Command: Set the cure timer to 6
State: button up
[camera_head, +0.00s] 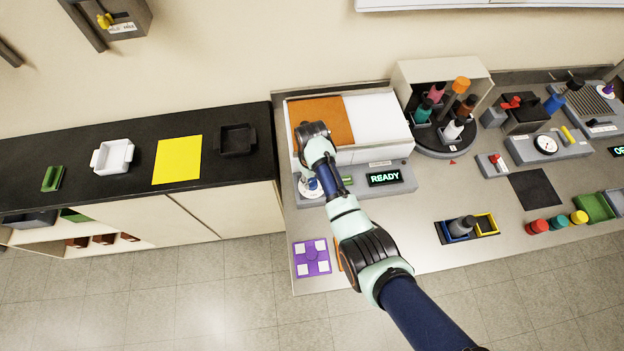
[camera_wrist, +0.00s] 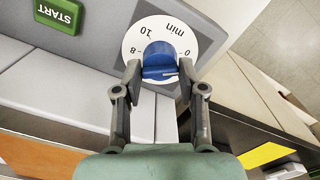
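The cure timer is a round white dial (camera_wrist: 190,35) with a raised blue knob (camera_wrist: 159,58) at its centre. In the wrist view I read "min", 10, 8 and 0 on it, upside down or turned; the rest of the scale is hidden by the knob and fingers. A thin pale mark shows low on the knob, but I cannot tell which number it indicates. My gripper (camera_wrist: 160,78) has its fingers apart, one on each side of the knob, with small gaps seeming to remain. In the head view the dial (camera_head: 304,188) is partly behind my arm, which hides the fingers.
A green START button (camera_wrist: 58,14) sits beside the dial. A display (camera_head: 385,178) reads READY. The machine with orange and white top panels (camera_head: 375,118) stands behind. A purple pad (camera_head: 312,258) lies in front. A black counter (camera_head: 130,195) is to the left.

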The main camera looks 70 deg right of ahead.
grip_shut()
jog(key=shift+r+m+p, duration=0.15)
jog(key=shift+m+p, duration=0.35)
jog(key=shift+m, duration=0.4)
jog(key=m+p, duration=0.1)
jog(key=m, duration=0.7)
jog(key=shift+p, duration=0.3)
jog(key=m+p, duration=0.1)
jog(key=m, duration=0.9)
jog(key=shift+m+p, duration=0.3)
